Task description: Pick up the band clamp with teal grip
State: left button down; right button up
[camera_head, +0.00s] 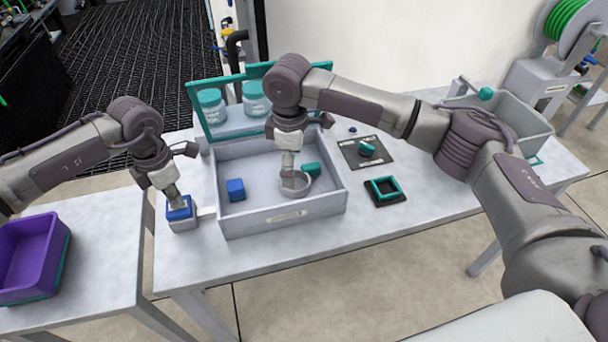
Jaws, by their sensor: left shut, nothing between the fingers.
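The band clamp, a pale grey ring (296,192) with a teal grip (312,169), lies in the right part of the grey tote (285,218). My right gripper (289,182) reaches down into the tote at the ring. Its fingertips are small and partly merge with the ring, so I cannot tell whether they are open or touching it. My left gripper (179,205) is shut and empty, just at the blue top of a small grey box (181,224) left of the tote.
A blue block (236,190) lies in the tote. A teal frame with teal-lidded jars (256,99) stands behind it. Right are a dark mat with a teal part (367,150), a teal square frame (385,188) and a grey bin (525,128). A purple bin (28,258) stands left.

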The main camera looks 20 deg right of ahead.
notch_tip(320, 180, down, 4)
jog(key=shift+f, duration=0.15)
jog(key=c, duration=1.3)
jog(key=shift+o, duration=0.2)
notch_tip(320, 180, up, 13)
jog(key=s, duration=0.9)
